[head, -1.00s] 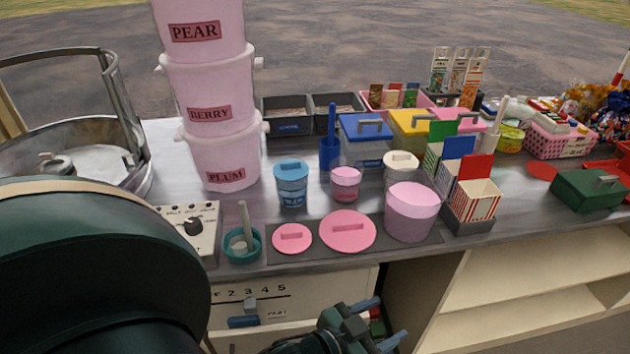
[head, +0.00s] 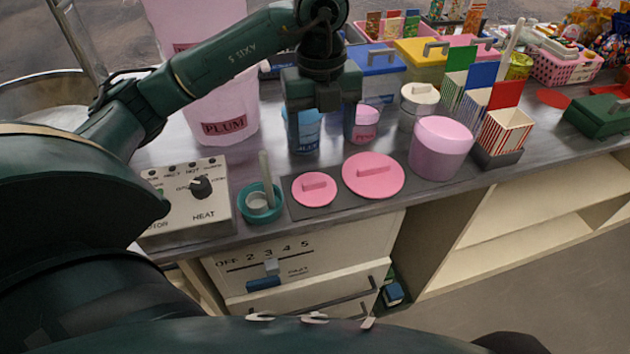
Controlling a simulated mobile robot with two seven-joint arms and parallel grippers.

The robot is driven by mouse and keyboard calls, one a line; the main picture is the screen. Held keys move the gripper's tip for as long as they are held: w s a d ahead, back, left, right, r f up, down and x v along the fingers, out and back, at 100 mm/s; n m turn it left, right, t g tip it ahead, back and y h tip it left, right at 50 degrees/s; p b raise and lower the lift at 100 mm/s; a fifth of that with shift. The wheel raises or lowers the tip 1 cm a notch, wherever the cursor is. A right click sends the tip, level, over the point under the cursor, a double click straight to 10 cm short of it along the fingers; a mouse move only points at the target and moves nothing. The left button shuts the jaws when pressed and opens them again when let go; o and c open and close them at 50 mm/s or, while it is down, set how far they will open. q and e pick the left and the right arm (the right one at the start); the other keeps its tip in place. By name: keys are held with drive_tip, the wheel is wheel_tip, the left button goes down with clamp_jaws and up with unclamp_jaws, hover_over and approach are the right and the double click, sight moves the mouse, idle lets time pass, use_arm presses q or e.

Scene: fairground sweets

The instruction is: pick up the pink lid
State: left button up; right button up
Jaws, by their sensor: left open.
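Two flat round pink lids with bar handles lie on a dark grey mat (head: 340,205) near the counter's front edge: a smaller pink lid (head: 314,189) on the left and a larger pink lid (head: 373,175) on the right. They lie side by side, both in full view. My left gripper (head: 321,122) points down behind the lids as pictured, with its fingers apart and nothing seen between them held. It partly covers the blue tub (head: 305,138) and the small pink tub (head: 365,124). I do not see my right gripper.
A large pink tub (head: 440,150) stands right of the larger lid. A teal bowl with a stick (head: 260,203) and a heat control box (head: 186,198) are to the left. Striped boxes (head: 503,132) and a cream-lidded tub (head: 418,103) stand at the right.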

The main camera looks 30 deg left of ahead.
use_arm(q)
hover_over(315, 183)
drive_tip(key=f, duration=0.6)
drive_tip(key=shift+w+d+f, duration=0.1)
drive_tip(key=shift+d+f, duration=0.1)
drive_tip(key=shift+a+f, duration=0.2)
drive_tip(key=shift+f, duration=2.95)
drive_tip(key=c, duration=1.1)
